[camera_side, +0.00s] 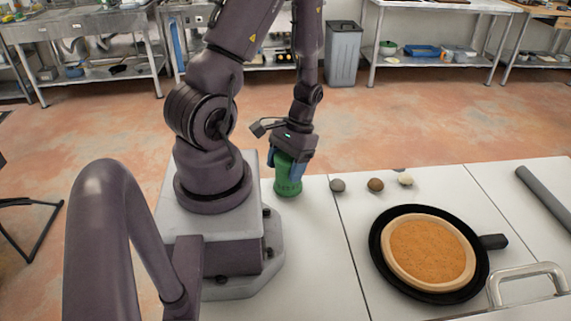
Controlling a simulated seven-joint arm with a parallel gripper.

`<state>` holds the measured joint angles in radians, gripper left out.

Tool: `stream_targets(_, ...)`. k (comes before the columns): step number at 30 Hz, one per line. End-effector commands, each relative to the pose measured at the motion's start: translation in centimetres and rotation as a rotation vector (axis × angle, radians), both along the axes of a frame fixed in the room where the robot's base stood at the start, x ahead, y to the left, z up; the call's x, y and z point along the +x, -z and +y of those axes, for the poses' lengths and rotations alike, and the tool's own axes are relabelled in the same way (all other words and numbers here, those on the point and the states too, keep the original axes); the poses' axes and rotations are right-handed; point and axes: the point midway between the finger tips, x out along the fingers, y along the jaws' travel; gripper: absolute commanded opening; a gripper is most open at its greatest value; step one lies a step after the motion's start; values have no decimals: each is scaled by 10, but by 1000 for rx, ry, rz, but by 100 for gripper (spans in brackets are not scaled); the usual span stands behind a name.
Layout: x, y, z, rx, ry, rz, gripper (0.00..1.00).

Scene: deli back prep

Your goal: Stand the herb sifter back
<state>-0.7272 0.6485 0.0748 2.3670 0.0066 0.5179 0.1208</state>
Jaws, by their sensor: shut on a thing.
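The herb sifter looks to be the green container (288,184), which stands about upright at the white counter's back edge, just right of my arm's base. My gripper (288,162) points down over it with its blue fingers around the upper part, shut on it. The fingers hide the sifter's top. I cannot tell whether its bottom touches the counter.
Several small round stones or balls, among them a grey one (337,185) and a brown one (376,185), lie right of the sifter. A black pan (381,254) holds a round, orange-topped item (428,250). A grey rod (545,194) lies far right.

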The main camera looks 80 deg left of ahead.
Motion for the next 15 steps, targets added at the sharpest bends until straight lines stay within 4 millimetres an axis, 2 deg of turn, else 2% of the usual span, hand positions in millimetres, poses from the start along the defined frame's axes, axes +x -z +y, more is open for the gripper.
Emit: stream_targets(15, 0, 6, 0, 1, 0, -1, 30)
